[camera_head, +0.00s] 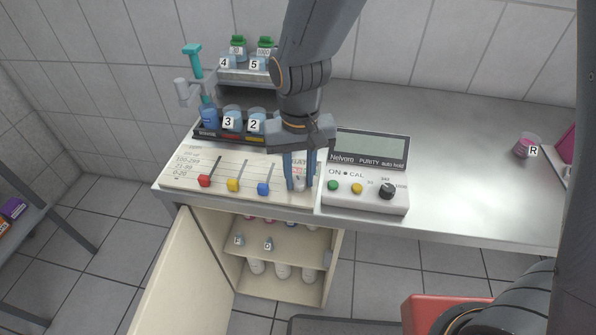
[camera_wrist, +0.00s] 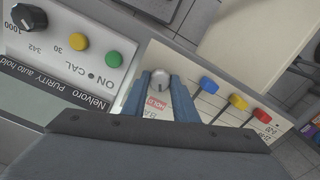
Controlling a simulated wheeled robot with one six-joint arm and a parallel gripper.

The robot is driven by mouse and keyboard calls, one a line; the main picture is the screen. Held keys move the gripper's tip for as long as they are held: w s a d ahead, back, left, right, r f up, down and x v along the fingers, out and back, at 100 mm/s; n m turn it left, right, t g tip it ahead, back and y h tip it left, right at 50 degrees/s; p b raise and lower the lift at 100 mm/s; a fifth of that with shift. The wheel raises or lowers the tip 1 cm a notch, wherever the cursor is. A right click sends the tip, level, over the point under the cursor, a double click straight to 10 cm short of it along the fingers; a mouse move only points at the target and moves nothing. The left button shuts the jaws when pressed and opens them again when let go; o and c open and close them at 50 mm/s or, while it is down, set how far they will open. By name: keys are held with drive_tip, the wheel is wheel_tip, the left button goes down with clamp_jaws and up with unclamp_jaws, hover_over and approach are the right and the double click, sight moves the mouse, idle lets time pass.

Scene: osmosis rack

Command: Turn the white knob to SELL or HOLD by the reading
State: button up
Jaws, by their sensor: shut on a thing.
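The white knob (camera_wrist: 160,78) sits between the blue fingertips of my gripper (camera_wrist: 161,82) in the wrist view. My gripper (camera_head: 299,186) reaches down to the panel from above in the head view and is shut on the knob. A red HOLD label (camera_wrist: 157,104) shows beside the knob; a SELL label cannot be made out, as the fingers cover part of the panel. The Nelvoro purity meter (camera_head: 367,170) stands right of the gripper. Its display (camera_head: 369,147) looks blank, with no reading legible. The panel (camera_head: 190,163) has printed number ranges at its left.
Red (camera_head: 204,181), yellow (camera_head: 234,185) and blue (camera_head: 264,189) levers stand left of the gripper. Numbered bottles fill a rack (camera_head: 207,133) behind. An open cabinet door (camera_head: 185,275) hangs below. A cup marked R (camera_head: 526,146) stands at right. The counter between is clear.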

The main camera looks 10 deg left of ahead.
sight(299, 180)
drive_tip(key=shift+n+p, duration=0.4)
drive_tip(key=shift+n, duration=0.8)
drive_tip(key=o, duration=1.1)
drive_tip(key=shift+c, duration=0.2)
wheel_tip(299, 180, up, 7)
drive_tip(key=shift+w+b, duration=0.1)
drive_tip(key=shift+b, duration=0.35)
drive_tip(key=shift+r, duration=0.45)
